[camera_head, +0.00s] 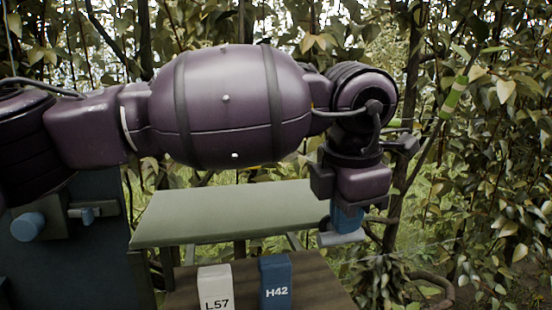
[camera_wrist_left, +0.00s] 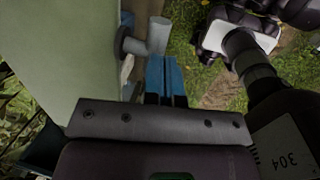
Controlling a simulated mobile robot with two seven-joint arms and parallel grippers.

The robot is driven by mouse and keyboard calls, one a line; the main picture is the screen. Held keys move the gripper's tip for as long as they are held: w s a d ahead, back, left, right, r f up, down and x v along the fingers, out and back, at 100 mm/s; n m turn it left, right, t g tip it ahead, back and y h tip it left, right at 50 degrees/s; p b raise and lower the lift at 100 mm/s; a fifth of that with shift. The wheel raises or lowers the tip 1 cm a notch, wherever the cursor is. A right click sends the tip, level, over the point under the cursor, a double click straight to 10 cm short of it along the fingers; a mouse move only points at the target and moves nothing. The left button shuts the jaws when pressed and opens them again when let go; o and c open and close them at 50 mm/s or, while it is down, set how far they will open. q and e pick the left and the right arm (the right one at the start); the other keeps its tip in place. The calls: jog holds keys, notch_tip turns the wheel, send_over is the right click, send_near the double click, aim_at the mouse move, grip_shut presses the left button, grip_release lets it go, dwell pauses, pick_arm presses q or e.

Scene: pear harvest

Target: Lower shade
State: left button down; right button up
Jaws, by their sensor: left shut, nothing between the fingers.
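The shade looks to be the pale green panel (camera_head: 225,215), which lies behind and below my left arm in the head view. It also fills the left side of the wrist view (camera_wrist_left: 70,50). A grey handle (camera_head: 342,239) sticks out at the panel's right end, and its round bar shows in the wrist view (camera_wrist_left: 158,35). My left gripper (camera_head: 347,219) points down at the handle, with its blue fingers (camera_wrist_left: 165,72) shut and empty. The fingertips are close to the handle; I cannot tell whether they touch. My right gripper is not in view.
A white block marked L57 (camera_head: 215,287) and a blue block marked H42 (camera_head: 276,282) stand on a brown wooden surface (camera_head: 320,289) below the panel. Leafy branches (camera_head: 480,170) crowd the right side.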

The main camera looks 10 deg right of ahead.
pick_arm(q)
jog(key=d+v, duration=0.1)
jog(key=v, duration=1.2)
jog(key=shift+r, duration=0.2)
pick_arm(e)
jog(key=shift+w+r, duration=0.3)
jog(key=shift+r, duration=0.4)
pick_arm(q)
jog(key=shift+d, duration=0.15)
